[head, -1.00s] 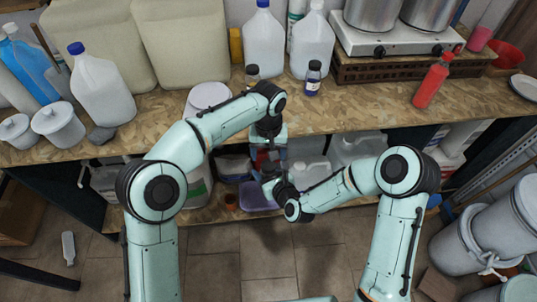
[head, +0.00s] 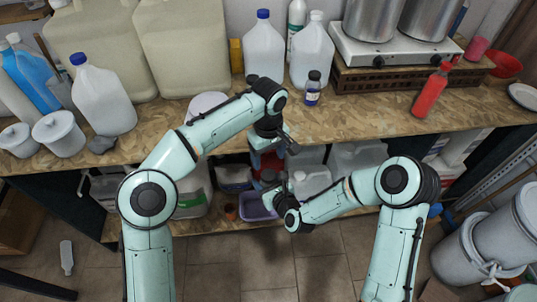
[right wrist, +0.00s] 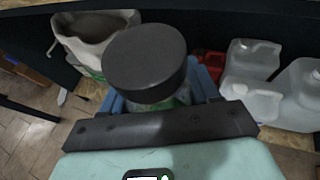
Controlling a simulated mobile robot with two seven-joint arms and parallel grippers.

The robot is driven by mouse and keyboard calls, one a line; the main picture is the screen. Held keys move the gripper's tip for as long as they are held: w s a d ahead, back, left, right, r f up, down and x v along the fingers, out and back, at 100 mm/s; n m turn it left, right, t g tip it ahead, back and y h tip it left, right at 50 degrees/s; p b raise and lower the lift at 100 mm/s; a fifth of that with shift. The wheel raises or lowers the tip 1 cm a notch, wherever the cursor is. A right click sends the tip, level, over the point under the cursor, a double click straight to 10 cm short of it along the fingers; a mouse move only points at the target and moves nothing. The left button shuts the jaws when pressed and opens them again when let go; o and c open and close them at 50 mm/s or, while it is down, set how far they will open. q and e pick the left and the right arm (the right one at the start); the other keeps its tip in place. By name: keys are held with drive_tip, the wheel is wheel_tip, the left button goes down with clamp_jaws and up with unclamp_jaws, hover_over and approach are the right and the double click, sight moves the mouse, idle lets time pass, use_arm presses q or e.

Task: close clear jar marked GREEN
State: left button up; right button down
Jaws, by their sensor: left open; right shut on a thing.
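In the right wrist view, a clear jar (right wrist: 160,97) with green showing through its side has a wide black lid (right wrist: 145,55) on top. Its marking is not readable. My right gripper is shut on this jar; its fingers are mostly hidden behind the lid. In the head view, the right gripper (head: 272,192) is low in front of the bench edge, with the dark lid small and hard to make out. My left gripper (head: 283,145) is open and empty, just above the right one and apart from the lid. I cannot tell how tightly the lid sits.
A small blue-labelled jar (head: 313,88) stands on the bench (head: 360,115). White jugs (head: 264,50) and a hot plate (head: 395,45) stand behind; a red bottle (head: 431,90) is at right. Below are a purple tub (head: 258,207) and more jugs. Grey drums (head: 470,250) stand at lower right.

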sight(269, 174)
use_arm(q)
drive_tip(key=shift+f, duration=0.1)
drive_tip(key=shift+f, duration=3.95)
drive_tip(key=c, duration=1.1)
drive_tip(key=m, duration=0.6)
drive_tip(key=shift+m, duration=0.3)
drive_tip(key=o, duration=1.2)
drive_tip(key=shift+c, duration=0.2)
